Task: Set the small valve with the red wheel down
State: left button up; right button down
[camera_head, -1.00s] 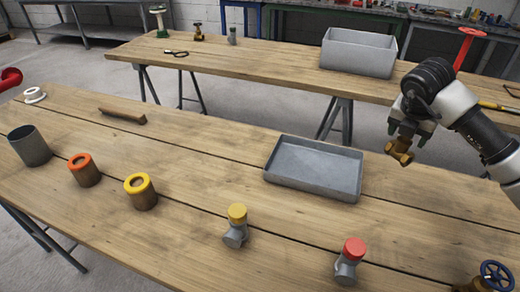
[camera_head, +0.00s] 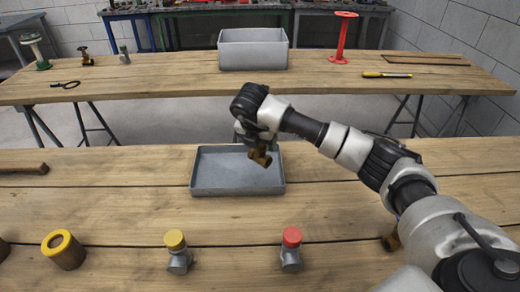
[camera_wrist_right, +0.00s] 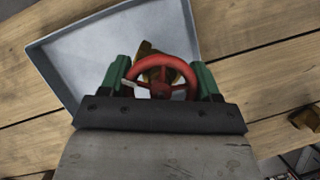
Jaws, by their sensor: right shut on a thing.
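The small valve with the red wheel (camera_wrist_right: 162,78) is held between the green fingers of my right gripper (camera_wrist_right: 162,80) in the right wrist view. In the head view its brass body (camera_head: 261,157) hangs below my right gripper (camera_head: 258,142), over the right part of the grey tray (camera_head: 225,188). The red wheel is hidden there by the gripper. The valve appears above the tray floor; whether it touches cannot be told. The tray also shows behind the valve in the right wrist view (camera_wrist_right: 95,60). My left gripper is not in view.
A yellow-capped fitting (camera_head: 177,252) and a red-capped fitting (camera_head: 291,250) stand in front of the tray. A brass part with a yellow ring (camera_head: 64,250) stands at left. The back table holds a grey bin (camera_head: 253,50) and a red stand (camera_head: 342,38). Bare wood lies left of the tray.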

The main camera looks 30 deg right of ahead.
aim_at(260, 150)
jog(key=shift+f, duration=1.9)
jog(key=shift+c, duration=1.1)
grip_release()
jog(key=shift+r+p, duration=0.25)
jog(key=shift+p, duration=0.05)
jog(key=b+v, duration=0.1)
jog(key=v, duration=1)
jog(key=shift+s+a+r, duration=0.15)
jog(key=shift+s+r, duration=0.05)
jog(key=shift+r, duration=0.1)
